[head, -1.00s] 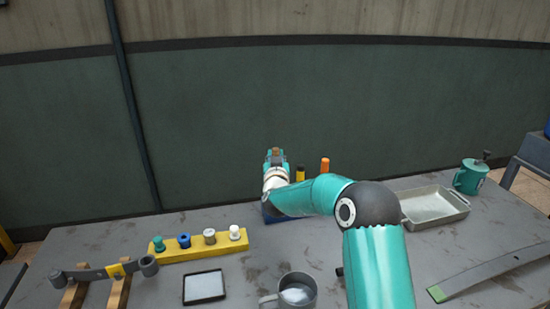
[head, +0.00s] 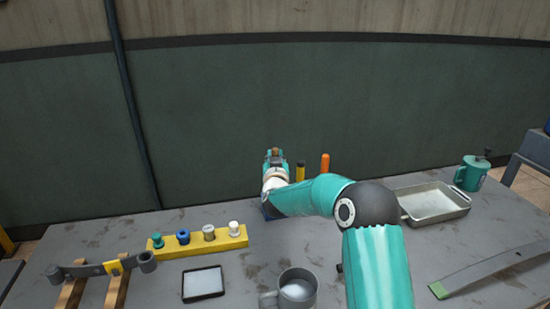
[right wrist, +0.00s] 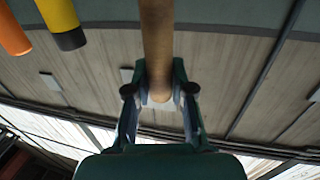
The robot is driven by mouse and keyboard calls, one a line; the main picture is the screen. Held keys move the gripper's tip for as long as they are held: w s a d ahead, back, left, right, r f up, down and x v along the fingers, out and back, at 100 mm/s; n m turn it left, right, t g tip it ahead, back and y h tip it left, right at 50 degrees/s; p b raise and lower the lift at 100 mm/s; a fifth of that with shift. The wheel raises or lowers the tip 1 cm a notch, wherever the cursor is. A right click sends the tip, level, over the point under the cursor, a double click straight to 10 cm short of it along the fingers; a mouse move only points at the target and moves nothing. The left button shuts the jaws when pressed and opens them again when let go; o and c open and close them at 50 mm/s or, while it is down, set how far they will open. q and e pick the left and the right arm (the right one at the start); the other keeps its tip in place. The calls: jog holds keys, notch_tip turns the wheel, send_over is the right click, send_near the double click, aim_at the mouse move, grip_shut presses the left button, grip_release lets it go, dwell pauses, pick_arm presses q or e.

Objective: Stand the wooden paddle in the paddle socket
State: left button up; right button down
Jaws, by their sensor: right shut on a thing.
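My right gripper (head: 275,158) is beyond my forearm at the back of the table. It is shut on the wooden paddle, whose brown end (head: 275,151) just shows above the fingers. In the right wrist view the round wooden shaft (right wrist: 157,45) runs between the two fingers (right wrist: 158,95). A blue block (head: 268,214) shows only as a sliver under my arm. The paddle's lower part and the paddle socket are hidden behind my arm, so I cannot tell whether they touch. My left gripper is out of view.
Yellow-black (head: 300,171) and orange (head: 325,163) handles stand upright just right of the gripper. A yellow rack (head: 215,244) with several spools, a black-framed tray (head: 203,284), a metal mug (head: 297,292), a metal pan (head: 433,205) and a teal can (head: 471,175) surround the arm.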

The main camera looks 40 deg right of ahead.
jog(key=shift+f+b, duration=0.45)
jog(key=shift+f, duration=0.2)
jog(key=c, duration=0.9)
grip_release()
jog(key=shift+s, duration=0.1)
jog(key=v, duration=1.2)
